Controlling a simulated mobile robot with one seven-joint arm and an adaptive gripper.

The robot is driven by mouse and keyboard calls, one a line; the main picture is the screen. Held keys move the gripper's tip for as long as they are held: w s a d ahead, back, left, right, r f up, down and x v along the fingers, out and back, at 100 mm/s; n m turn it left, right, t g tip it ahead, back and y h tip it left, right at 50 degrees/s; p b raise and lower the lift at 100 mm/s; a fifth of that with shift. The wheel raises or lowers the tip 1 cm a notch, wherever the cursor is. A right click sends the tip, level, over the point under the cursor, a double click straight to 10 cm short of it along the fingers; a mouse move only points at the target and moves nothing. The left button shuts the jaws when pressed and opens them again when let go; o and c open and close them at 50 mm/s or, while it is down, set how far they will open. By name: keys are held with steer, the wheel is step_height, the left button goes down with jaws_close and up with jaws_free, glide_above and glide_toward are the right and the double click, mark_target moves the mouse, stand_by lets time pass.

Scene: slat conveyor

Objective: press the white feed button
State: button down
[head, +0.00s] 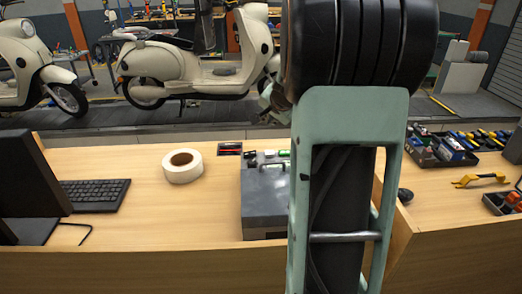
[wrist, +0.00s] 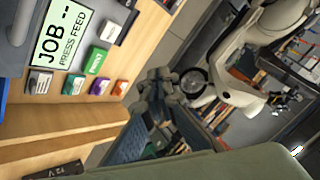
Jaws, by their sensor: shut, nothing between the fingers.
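In the wrist view a panel carries a lit screen (wrist: 66,33) reading "JOB -- PRESS FEED" and several small blocks with coloured faces. A whitish block (wrist: 109,32) sits above a green one (wrist: 96,61); another pale one (wrist: 39,82) sits below the screen. The lettering is too small to tell which is the feed button. My gripper (wrist: 158,77) is shut and empty, right of these blocks and apart from them in the picture. In the head view a grey machine (head: 266,200) stands on the desk, partly hidden by my arm, which also hides most of my gripper.
A white tape roll (head: 183,166) and a keyboard (head: 95,195) lie left of the machine. Trays of tools (head: 440,150) and a yellow-handled tool (head: 480,179) are on the right desk. Cream scooters (head: 195,72) stand on the conveyor behind.

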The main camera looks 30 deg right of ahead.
steer(key=shift+f, duration=0.1)
stand_by(0.3)
steer(key=b, duration=0.6)
glide_above(270, 153)
step_height(270, 153, down, 8)
steer(key=shift+s+r, duration=0.1)
steer(key=shift+r, duration=0.1)
steer(key=shift+f+b, duration=0.55)
steer(key=shift+b, duration=0.25)
stand_by(0.3)
steer(key=shift+f+b, duration=0.4)
steer(key=shift+b, duration=0.15)
steer(key=shift+f+b, duration=0.45)
steer(key=shift+b, duration=0.05)
stand_by(0.6)
steer(key=shift+r, duration=0.1)
steer(key=shift+r+p, duration=0.7)
steer(key=shift+r, duration=0.05)
